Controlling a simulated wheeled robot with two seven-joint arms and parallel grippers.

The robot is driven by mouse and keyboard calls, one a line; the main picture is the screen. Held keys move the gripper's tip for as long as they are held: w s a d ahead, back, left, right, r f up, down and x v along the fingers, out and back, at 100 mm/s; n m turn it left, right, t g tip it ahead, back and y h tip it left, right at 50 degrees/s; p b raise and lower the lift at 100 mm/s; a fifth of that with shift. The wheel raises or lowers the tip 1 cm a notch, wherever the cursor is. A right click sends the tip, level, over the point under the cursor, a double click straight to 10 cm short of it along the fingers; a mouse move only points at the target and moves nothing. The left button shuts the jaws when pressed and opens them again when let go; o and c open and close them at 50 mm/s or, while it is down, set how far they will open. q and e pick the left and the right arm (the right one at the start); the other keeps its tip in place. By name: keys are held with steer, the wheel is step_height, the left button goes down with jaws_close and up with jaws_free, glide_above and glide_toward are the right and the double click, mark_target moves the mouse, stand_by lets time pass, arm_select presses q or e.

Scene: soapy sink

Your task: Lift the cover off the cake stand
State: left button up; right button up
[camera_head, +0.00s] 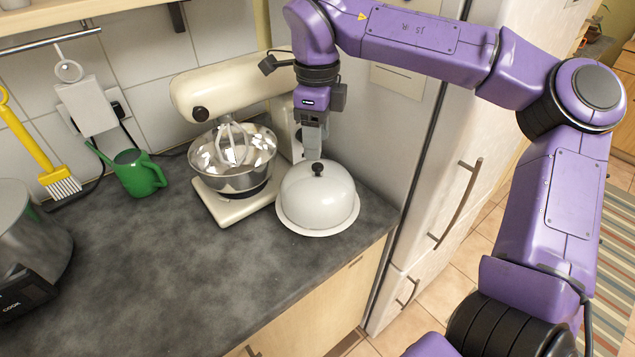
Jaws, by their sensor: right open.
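The cake stand (292,224) is on the dark counter near its right end, with only its pale rim showing. A white domed cover (318,200) with a black knob (318,169) sits on it. My right gripper (314,152) points down just above and behind the knob, and it is open. The fingers show edge-on, and I cannot tell whether they touch the knob. My left gripper is not in view.
A cream stand mixer (240,95) with a steel bowl (235,172) stands just left of the cover. A green watering can (139,174) and a steel cooker (28,240) are further left. A white fridge (450,150) stands to the right. The front counter (180,270) is clear.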

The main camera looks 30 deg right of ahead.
mark_target(318, 165)
step_height(318, 165, down, 5)
steer(key=shift+s+r+p, duration=0.1)
steer(key=shift+r+p, duration=0.1)
steer(key=shift+p, duration=0.25)
steer(key=shift+s+f, duration=0.15)
steer(key=shift+f, duration=0.2)
jaws_close()
